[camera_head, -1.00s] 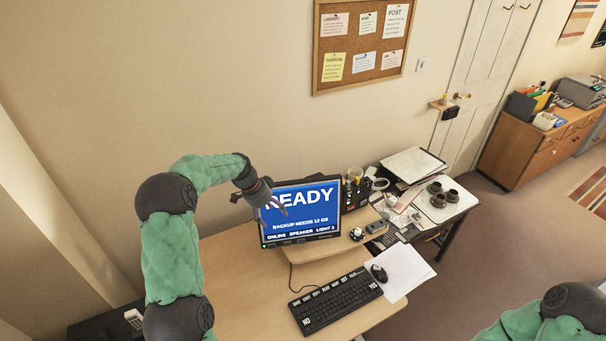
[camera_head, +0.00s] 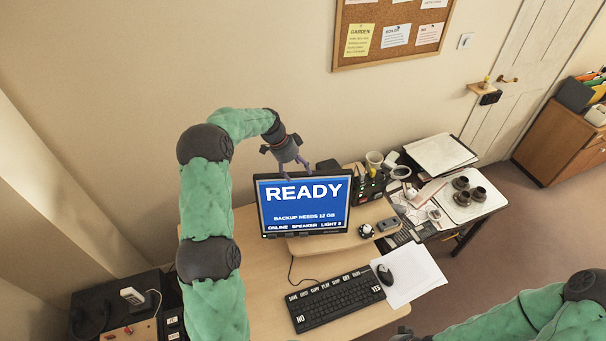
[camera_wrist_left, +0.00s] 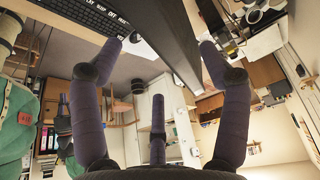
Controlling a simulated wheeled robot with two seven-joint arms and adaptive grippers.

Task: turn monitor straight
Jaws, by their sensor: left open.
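The monitor (camera_head: 303,205) stands on a raised shelf at the back of the desk, its blue READY screen facing me nearly square on. My left gripper (camera_head: 290,160) is at the monitor's top edge, fingers pointing down. In the left wrist view my left gripper (camera_wrist_left: 160,50) is open, and the dark edge of the monitor (camera_wrist_left: 168,40) runs between its spread fingers. I cannot tell whether any finger touches it. Part of my right gripper (camera_head: 402,334) seems to show at the bottom edge; its jaws are cut off.
The keyboard (camera_head: 338,300), mouse (camera_head: 385,274) and white paper (camera_head: 412,276) lie in front of the monitor. A round knob (camera_head: 366,230) sits right of it on the shelf. A cluttered side table (camera_head: 455,212) stands at the right. Bare desk shows left of the keyboard.

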